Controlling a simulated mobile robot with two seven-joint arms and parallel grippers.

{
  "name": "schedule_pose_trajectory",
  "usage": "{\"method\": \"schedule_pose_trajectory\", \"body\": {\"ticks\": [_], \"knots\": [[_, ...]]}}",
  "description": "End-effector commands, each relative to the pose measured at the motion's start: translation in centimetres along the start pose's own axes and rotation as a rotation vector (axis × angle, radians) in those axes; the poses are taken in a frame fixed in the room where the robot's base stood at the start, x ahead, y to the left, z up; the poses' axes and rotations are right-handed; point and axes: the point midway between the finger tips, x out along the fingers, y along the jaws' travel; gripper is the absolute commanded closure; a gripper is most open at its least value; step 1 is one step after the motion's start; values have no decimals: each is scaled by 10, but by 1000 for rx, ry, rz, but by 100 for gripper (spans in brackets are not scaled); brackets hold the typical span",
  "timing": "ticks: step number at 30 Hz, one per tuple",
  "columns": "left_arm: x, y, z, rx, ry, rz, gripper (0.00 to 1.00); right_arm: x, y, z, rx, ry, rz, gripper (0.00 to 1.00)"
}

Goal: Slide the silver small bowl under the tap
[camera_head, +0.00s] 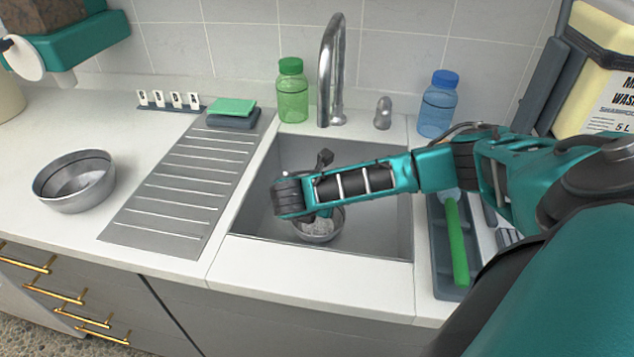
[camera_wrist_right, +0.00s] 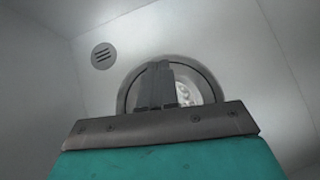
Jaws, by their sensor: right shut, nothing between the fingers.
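The silver small bowl (camera_head: 318,232) stands on the sink floor near the sink's front edge, partly covered by my right wrist. It also shows in the right wrist view (camera_wrist_right: 207,82), with bright marks inside. The tap (camera_head: 333,70) rises behind the sink, and its spout is farther back than the bowl. My right gripper (camera_head: 323,212) points down over the bowl. In the right wrist view its fingers (camera_wrist_right: 158,82) are together, holding nothing, in front of the bowl's opening; I cannot tell whether they touch it. My left gripper is not in view.
The sink (camera_head: 382,235) has walls all round; its drain (camera_wrist_right: 103,56) shows in the right wrist view. A larger silver bowl (camera_head: 75,182) stands on the left counter. A green bottle (camera_head: 292,92) and a blue bottle (camera_head: 437,105) stand behind. A tray with a green-handled brush (camera_head: 456,240) lies right.

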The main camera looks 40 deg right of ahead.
Motion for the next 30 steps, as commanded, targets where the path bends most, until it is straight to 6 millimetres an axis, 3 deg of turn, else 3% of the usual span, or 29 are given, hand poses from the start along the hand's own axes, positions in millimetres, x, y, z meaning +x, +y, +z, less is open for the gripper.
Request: {"method": "schedule_pose_trajectory", "body": {"ticks": [11,18,30], "knots": [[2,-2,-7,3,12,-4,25,2,0,1,0,0,0,100],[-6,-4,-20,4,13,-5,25,17,0,18,1,0,-2,100],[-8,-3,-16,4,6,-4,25,21,0,19,-1,1,0,100]]}}
